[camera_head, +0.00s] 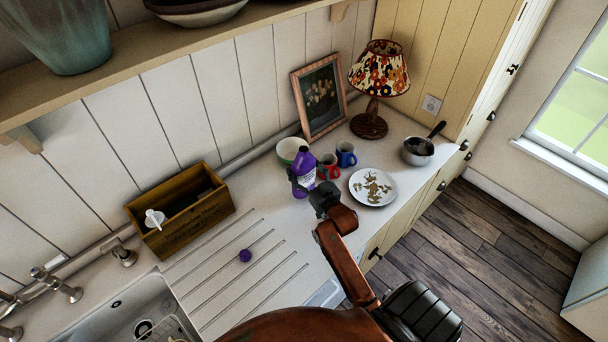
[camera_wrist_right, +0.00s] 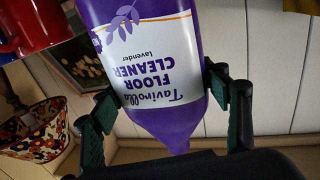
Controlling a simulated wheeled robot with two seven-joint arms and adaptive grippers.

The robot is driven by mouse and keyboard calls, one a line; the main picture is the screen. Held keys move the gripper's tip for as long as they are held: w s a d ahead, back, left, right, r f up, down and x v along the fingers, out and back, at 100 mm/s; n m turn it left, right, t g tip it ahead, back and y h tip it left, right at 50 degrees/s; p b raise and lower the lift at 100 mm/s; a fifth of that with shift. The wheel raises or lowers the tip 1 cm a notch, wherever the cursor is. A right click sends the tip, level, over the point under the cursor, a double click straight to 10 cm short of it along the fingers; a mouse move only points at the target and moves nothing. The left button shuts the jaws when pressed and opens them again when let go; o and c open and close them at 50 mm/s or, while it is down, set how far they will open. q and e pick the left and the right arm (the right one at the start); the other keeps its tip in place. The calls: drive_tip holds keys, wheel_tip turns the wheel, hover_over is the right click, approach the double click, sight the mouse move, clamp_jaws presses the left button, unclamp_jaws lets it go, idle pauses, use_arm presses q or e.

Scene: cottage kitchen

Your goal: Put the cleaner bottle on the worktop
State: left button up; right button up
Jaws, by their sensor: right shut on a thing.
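The purple cleaner bottle (camera_head: 304,170), with a white label, is upright over the worktop (camera_head: 285,225), beside the mugs. My right gripper (camera_head: 302,185) is shut on it. In the right wrist view the bottle (camera_wrist_right: 150,75) fills the middle, upside down in the picture, with its "Floor Cleaner lavender" label facing the camera. The fingers of my right gripper (camera_wrist_right: 165,95) are on either side of it. I cannot tell whether its base touches the worktop. My left gripper is not in view.
A green-white bowl (camera_head: 291,150), red mug (camera_head: 328,167), blue mug (camera_head: 346,154) and plate (camera_head: 373,187) are close to the bottle. A lamp (camera_head: 379,75), picture frame (camera_head: 320,97) and saucepan (camera_head: 418,151) stand beyond. A wooden box (camera_head: 180,215), purple cap (camera_head: 245,256) and sink (camera_head: 135,310) are left.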

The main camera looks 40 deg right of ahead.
sight(308, 180)
drive_tip(key=shift+f, duration=1.6)
drive_tip(key=o, duration=1.5)
drive_tip(key=shift+f, duration=0.1)
drive_tip(key=s+a, duration=0.1)
drive_tip(key=s, duration=1.1)
drive_tip(key=shift+a+b, duration=0.4)
